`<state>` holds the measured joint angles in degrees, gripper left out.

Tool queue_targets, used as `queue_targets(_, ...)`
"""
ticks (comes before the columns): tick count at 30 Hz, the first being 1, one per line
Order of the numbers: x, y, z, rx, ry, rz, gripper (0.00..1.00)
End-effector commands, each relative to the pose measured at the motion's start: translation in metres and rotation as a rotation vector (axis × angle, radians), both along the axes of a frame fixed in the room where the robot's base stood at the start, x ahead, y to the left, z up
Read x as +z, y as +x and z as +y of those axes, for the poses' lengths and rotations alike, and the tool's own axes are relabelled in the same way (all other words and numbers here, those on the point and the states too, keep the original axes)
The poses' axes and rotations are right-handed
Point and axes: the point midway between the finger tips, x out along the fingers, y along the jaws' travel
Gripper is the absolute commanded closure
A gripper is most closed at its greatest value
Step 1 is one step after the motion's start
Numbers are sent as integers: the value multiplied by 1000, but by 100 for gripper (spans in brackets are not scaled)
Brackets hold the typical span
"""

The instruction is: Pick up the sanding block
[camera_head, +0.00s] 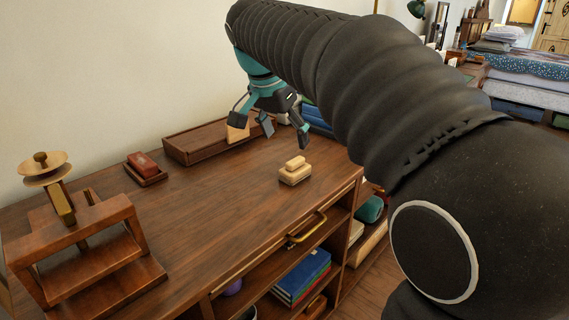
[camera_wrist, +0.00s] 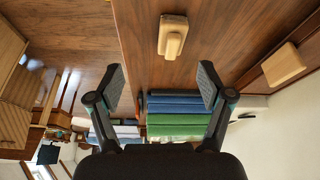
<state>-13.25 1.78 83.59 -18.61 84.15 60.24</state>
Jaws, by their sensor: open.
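A pale wooden block with a smaller raised grip on top, which looks like the sanding block (camera_head: 294,175), lies on the dresser top near its front right edge. It also shows at the top middle of the wrist view (camera_wrist: 172,37), beyond the fingertips. My gripper (camera_head: 268,122) is above the back right of the dresser, higher than the block and to its left in the head view. Its fingers are spread wide with nothing between them, as the wrist view also shows (camera_wrist: 162,86). Nothing hides the block.
A long wooden tray (camera_head: 192,150) behind holds a plain pale block (camera_wrist: 284,65). A red block sits in a small holder (camera_head: 145,168) on the left. A wooden stand (camera_head: 80,235) fills the front left. Bare dresser top (camera_head: 215,215) surrounds the sanding block.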

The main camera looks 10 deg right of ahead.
Motion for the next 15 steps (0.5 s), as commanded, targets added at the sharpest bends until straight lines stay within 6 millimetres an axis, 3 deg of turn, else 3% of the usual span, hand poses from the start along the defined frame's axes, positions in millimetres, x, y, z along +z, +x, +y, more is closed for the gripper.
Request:
queue_targets(3, 6, 20, 7, -76, -9, -9, 21)
queue_targets(8, 5, 29, 10, -123, -14, -14, 21)
queue_targets(15, -29, 37, -2, -128, -14, -12, 21)
